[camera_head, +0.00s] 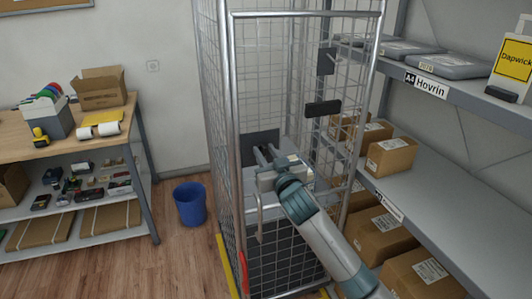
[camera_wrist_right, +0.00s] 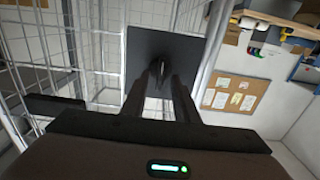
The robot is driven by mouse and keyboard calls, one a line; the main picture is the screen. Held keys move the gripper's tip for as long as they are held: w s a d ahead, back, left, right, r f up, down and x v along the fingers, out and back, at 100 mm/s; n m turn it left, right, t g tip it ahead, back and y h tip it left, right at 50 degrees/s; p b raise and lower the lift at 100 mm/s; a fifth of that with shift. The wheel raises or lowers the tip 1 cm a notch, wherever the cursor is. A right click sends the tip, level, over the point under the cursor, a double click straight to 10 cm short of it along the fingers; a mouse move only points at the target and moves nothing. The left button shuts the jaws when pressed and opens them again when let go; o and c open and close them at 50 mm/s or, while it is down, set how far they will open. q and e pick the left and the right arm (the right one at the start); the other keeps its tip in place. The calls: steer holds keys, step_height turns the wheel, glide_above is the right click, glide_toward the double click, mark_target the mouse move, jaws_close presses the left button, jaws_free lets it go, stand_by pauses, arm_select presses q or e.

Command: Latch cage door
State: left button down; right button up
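The wire-mesh cage (camera_head: 237,120) stands upright in the middle of the head view, with a grey metal frame. A dark square plate (camera_head: 262,138) on it lies just beyond my right gripper (camera_head: 267,153). In the right wrist view this plate (camera_wrist_right: 140,42) carries a dark protruding piece (camera_wrist_right: 158,68), likely the latch. My right gripper (camera_wrist_right: 166,82) points at the plate with its two dark fingers apart. The protruding piece shows near the fingertips; I cannot tell whether they touch it. Whether the door is fully closed is unclear. My left gripper is not in view.
A shelf rack (camera_head: 440,165) with cardboard boxes (camera_head: 391,156) stands close on the right. A dark bar (camera_head: 322,109) and another dark plate (camera_head: 326,61) are on the cage's right side. A blue bin (camera_head: 190,204) and a workbench (camera_head: 125,112) stand left, with free floor in front.

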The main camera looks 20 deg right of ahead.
jaws_close()
steer(key=shift+n, duration=0.3)
steer(key=shift+a+r+n+p, duration=0.1)
steer(key=shift+n+p, duration=0.85)
steer(key=shift+n, duration=0.15)
steer(key=n, duration=0.1)
steer(key=n+p, duration=0.1)
steer(key=n, duration=0.1)
steer(key=n+p, duration=0.1)
steer(key=shift+a, duration=0.25)
steer(key=n+p, duration=0.1)
steer(key=n, duration=0.2)
steer(key=f+n+p, duration=0.1)
steer(key=n+p, duration=0.1)
steer(key=n, duration=0.2)
steer(key=n+p, duration=0.1)
steer(key=n, duration=0.3)
steer(key=shift+a+f, duration=0.2)
steer(key=shift+a, duration=0.05)
